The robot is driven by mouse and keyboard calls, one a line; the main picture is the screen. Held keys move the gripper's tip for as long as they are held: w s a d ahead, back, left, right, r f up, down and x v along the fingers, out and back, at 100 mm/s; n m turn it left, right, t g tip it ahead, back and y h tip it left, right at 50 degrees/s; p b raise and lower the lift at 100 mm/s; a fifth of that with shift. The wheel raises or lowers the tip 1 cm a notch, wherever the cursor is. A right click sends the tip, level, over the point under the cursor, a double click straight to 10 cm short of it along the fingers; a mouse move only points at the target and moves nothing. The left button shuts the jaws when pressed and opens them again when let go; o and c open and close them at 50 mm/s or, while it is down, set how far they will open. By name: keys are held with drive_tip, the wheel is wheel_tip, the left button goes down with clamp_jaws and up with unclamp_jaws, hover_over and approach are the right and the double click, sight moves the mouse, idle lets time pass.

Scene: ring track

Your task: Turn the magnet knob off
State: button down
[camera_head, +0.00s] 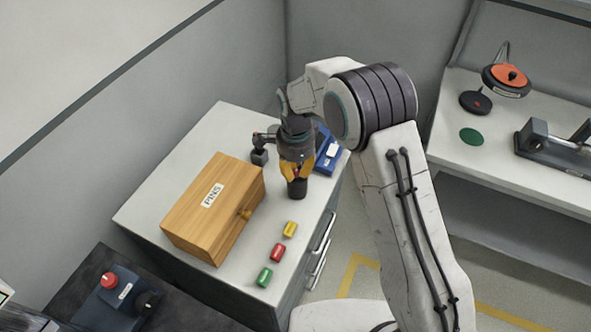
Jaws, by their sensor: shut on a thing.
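My gripper (296,176), with orange-yellow fingers, points down over the white cabinet top (150,205).
A wooden box labelled PINS (207,215) stands close on the left. Yellow (290,229), red (278,252) and green (265,277) pieces lie in front. A blue box (328,153) is behind my gripper. A red-button box (122,295) sits lower left; another bench (445,130) is at right.

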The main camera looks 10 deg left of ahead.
sight(295, 172)
drive_tip(key=shift+f+n, duration=0.15)
drive_tip(key=shift+n, duration=0.15)
drive_tip(key=shift+n+b, duration=0.85)
drive_tip(key=shift+n, duration=0.05)
drive_tip(key=shift+n+b, duration=0.65)
drive_tip(key=shift+n, duration=1.05)
drive_tip(key=c, duration=1.1)
unclamp_jaws()
wheel_tip(295, 172, up, 12)
drive_tip(key=shift+r, duration=0.1)
